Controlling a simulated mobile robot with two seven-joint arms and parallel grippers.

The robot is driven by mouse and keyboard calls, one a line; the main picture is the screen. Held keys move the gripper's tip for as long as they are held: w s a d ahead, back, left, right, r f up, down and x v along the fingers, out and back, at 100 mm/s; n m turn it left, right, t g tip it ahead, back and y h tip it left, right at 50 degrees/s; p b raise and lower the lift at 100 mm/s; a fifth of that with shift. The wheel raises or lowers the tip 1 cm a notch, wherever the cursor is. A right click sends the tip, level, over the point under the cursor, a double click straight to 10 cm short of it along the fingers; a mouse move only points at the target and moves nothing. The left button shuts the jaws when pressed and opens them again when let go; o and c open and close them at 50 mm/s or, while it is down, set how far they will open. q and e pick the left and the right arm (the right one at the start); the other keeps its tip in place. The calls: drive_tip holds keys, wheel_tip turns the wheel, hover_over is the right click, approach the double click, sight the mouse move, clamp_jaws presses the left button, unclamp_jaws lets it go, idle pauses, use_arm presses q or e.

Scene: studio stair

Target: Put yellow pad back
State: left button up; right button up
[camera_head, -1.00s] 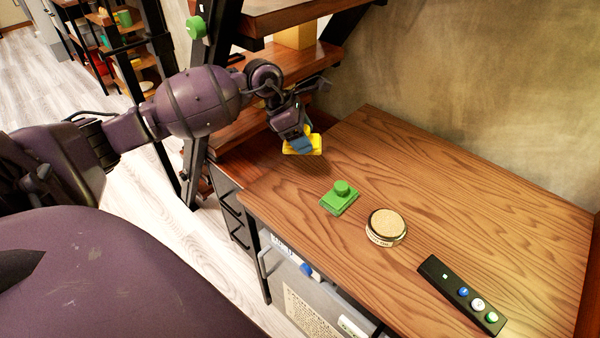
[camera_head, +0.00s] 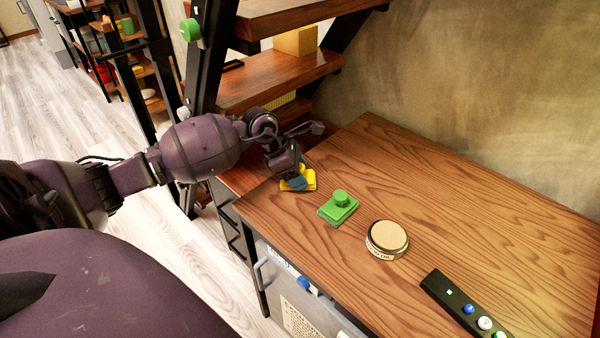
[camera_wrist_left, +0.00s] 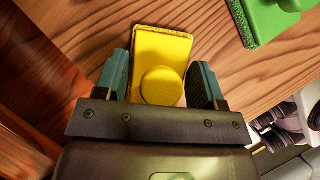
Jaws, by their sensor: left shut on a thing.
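The yellow pad (camera_head: 303,180) is a small yellow block with a round knob. It is at the far left end of the wooden desk top (camera_head: 440,190), low at the surface; I cannot tell whether it touches the wood. My left gripper (camera_head: 294,182) is shut on it from above. In the left wrist view the pad (camera_wrist_left: 165,45) shows between the two teal fingers of my left gripper (camera_wrist_left: 165,88), with its knob between them. A green pad (camera_head: 338,208) of the same shape lies beside it on the desk. My right gripper is not in view.
A round tin (camera_head: 387,239) and a black control strip (camera_head: 466,305) with several buttons lie nearer on the desk. Wooden stair treads (camera_head: 280,78) and dark posts rise behind and left.

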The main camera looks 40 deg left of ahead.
use_arm(q)
drive_tip(key=shift+f, duration=0.15)
drive_tip(key=o, duration=1)
drive_tip(key=shift+a+r, duration=0.1)
drive_tip(key=shift+r, duration=0.25)
drive_tip(key=p+v, duration=0.1)
drive_tip(key=v, duration=0.6)
drive_tip(key=shift+s+p, duration=0.15)
drive_tip(key=shift+p, duration=0.15)
